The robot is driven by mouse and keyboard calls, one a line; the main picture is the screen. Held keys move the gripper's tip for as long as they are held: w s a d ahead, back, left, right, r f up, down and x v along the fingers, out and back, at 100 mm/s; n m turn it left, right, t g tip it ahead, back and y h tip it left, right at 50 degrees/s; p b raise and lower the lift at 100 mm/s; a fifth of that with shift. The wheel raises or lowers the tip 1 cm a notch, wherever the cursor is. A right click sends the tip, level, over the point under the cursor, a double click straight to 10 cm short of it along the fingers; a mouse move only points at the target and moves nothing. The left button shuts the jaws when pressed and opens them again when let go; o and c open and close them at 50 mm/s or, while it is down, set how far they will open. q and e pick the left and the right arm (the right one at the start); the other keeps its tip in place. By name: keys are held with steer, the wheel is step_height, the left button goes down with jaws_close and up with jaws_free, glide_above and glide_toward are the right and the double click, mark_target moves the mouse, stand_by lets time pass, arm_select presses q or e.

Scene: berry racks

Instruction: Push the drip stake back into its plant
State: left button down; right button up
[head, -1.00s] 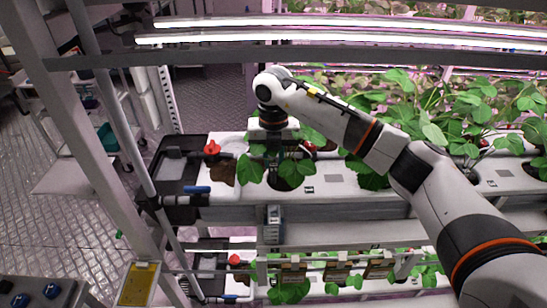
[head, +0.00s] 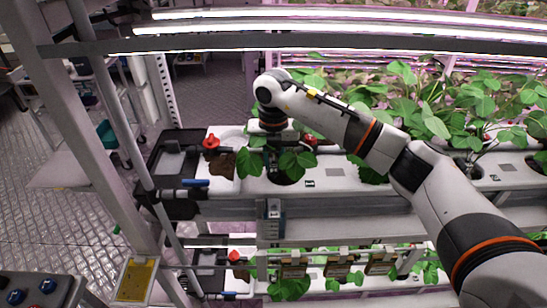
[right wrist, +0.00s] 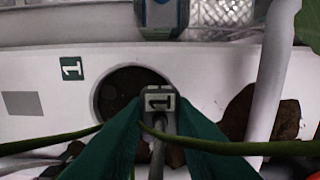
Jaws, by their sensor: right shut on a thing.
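My right gripper (head: 273,158) is over the leftmost plant (head: 297,162) in the upper white channel (head: 340,177); leaves partly cover it in the head view. In the right wrist view my green fingers (right wrist: 160,108) are shut on the grey drip stake (right wrist: 159,101), whose head is marked 1. The stake shows over the round planting hole (right wrist: 118,82) with dark soil, near its right edge. I cannot tell whether its tip is in the soil. Plant stems cross below the stake head. My left gripper is not in view.
A red valve (head: 211,141) and a black tank (head: 168,164) stand left of the plant. A 1 label (right wrist: 72,68) is beside the hole. Light bars (head: 340,28) run above the arm. A metal post (head: 108,160) rises at the left. Leafy plants fill the channel to the right.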

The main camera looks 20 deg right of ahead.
steer(key=shift+f+b, duration=0.35)
steer(key=shift+f, duration=0.25)
steer(key=o, duration=1.4)
steer(key=shift+r, duration=0.1)
steer(key=shift+o, duration=0.2)
steer(key=shift+r+p, duration=1.85)
steer(key=shift+r, duration=1.15)
